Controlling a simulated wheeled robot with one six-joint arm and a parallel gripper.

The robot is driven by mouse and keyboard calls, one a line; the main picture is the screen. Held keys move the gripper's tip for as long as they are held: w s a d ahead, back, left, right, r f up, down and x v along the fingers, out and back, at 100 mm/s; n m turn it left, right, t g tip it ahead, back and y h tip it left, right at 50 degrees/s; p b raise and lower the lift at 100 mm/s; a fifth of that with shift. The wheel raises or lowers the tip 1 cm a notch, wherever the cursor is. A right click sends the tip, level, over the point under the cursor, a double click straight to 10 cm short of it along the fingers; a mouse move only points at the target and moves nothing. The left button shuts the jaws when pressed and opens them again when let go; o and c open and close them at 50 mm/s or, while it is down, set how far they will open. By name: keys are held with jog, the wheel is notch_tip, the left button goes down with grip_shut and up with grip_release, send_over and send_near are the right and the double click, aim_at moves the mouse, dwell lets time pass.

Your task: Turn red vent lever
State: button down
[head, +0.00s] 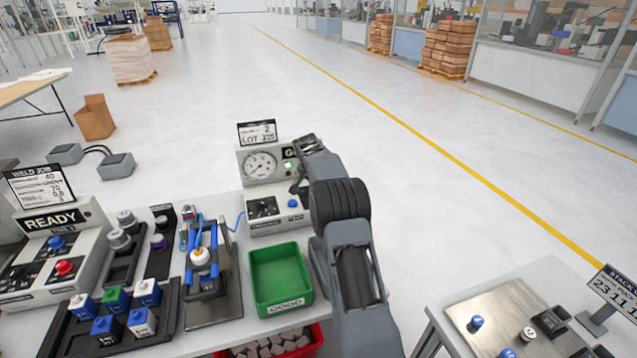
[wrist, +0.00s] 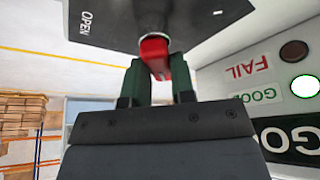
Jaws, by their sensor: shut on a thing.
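The red vent lever (wrist: 155,55) shows in the wrist view at the top centre, below a dark plate (wrist: 105,20) marked OPEN. My gripper (wrist: 155,78) has its two green-tipped fingers on either side of the lever and is shut on it. In the head view my arm reaches to the right side of the gauge box (head: 262,196), and my gripper (head: 302,190) is mostly hidden behind my arm there. The red lever cannot be made out in the head view.
The gauge box has a round dial (head: 260,165) and a lit green lamp (head: 288,166). A green bin (head: 281,282) stands in front of it. A blue-handled fixture (head: 213,310) is to its left. Open floor lies behind the bench.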

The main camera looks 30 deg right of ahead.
jog(key=c, duration=1)
grip_release()
jog(key=shift+f, duration=0.15)
jog(key=shift+o, duration=0.2)
jog(key=shift+r, duration=0.2)
jog(key=shift+a+r, duration=0.1)
jog(key=shift+r, duration=0.15)
jog(key=v, duration=1.3)
jog(key=shift+b, duration=0.45)
